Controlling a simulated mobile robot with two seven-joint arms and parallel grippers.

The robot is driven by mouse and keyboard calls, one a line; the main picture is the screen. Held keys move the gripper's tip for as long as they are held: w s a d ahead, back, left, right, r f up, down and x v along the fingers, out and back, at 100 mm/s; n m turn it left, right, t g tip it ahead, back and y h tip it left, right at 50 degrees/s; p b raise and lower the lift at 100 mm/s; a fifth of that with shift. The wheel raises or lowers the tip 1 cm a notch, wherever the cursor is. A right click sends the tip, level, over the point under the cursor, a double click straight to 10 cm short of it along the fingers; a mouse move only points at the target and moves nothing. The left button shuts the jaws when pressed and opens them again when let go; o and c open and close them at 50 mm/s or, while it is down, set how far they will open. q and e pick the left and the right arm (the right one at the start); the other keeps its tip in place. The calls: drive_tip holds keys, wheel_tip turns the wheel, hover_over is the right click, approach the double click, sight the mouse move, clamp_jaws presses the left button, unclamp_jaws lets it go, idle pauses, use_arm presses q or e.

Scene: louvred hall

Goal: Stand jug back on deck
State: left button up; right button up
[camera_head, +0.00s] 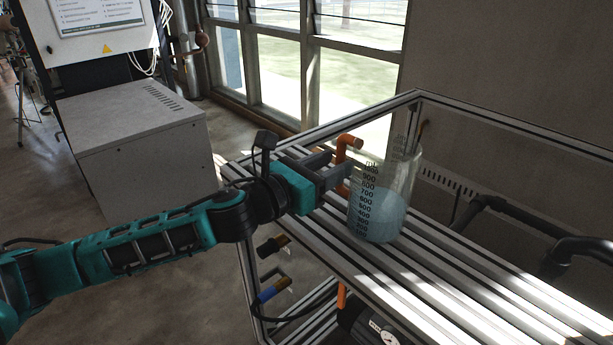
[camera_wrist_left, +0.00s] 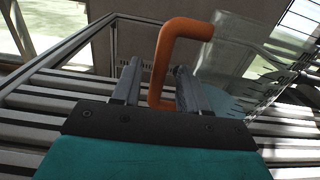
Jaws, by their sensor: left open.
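The jug (camera_head: 378,205) is a clear graduated vessel with pale blue liquid and an orange handle (camera_head: 345,146) on its left side. It looks upright, with its base on the slatted deck (camera_head: 440,262) near the deck's left edge. My left gripper (camera_head: 338,172) is open at the handle side of the jug. In the left wrist view, the orange handle (camera_wrist_left: 160,50) stands between the two open fingers (camera_wrist_left: 158,75), and the clear jug (camera_wrist_left: 232,72) is to the right. Whether a finger touches the handle cannot be told. My right gripper is not in view.
The deck is framed by metal rails (camera_head: 330,122), with free slats right of the jug. Dark pipes (camera_head: 520,212) run along the right. A gauge (camera_head: 383,332) and hoses sit below the deck. A grey cabinet (camera_head: 140,150) stands at the left.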

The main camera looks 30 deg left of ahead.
use_arm(q)
drive_tip(key=v, duration=0.2)
drive_tip(key=b+v, duration=0.1)
drive_tip(key=v, duration=0.2)
drive_tip(key=b+v, duration=0.1)
drive_tip(key=v, duration=0.2)
drive_tip(key=shift+f, duration=0.25)
drive_tip(key=shift+v, duration=1.85)
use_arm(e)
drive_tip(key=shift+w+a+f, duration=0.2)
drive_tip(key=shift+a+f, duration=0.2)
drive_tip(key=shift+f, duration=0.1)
use_arm(q)
drive_tip(key=shift+r, duration=0.2)
